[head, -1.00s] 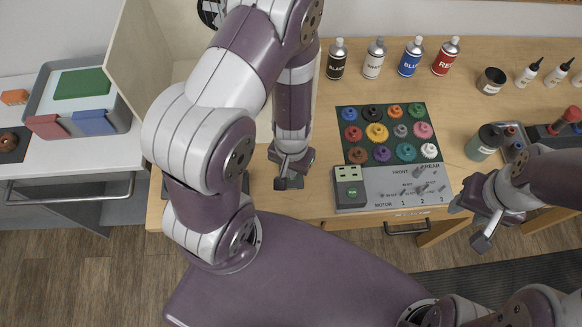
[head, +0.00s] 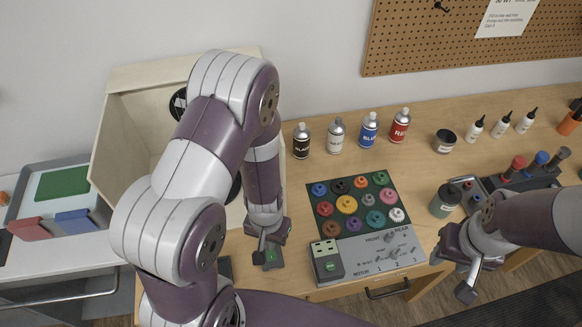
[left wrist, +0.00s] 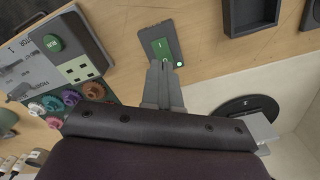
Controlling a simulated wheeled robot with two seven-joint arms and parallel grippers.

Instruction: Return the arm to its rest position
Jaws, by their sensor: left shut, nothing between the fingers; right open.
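My left arm is purple and white and bends over the left part of the bench in the head view. My left gripper (head: 263,250) points down, shut and empty, left of the grey control panel (head: 372,257). In the left wrist view its closed fingers (left wrist: 160,68) appear over the near end of a small dark device with a green face (left wrist: 160,45). I cannot tell whether they touch it. In the head view the device (head: 273,260) is partly hidden by the gripper. My right gripper (head: 455,271) is open and empty at the bench's front right.
A wooden box (head: 122,130) stands behind my left arm. A mat of several coloured gears (head: 347,204) lies behind the panel. A pegboard (head: 450,45) hangs on the wall.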

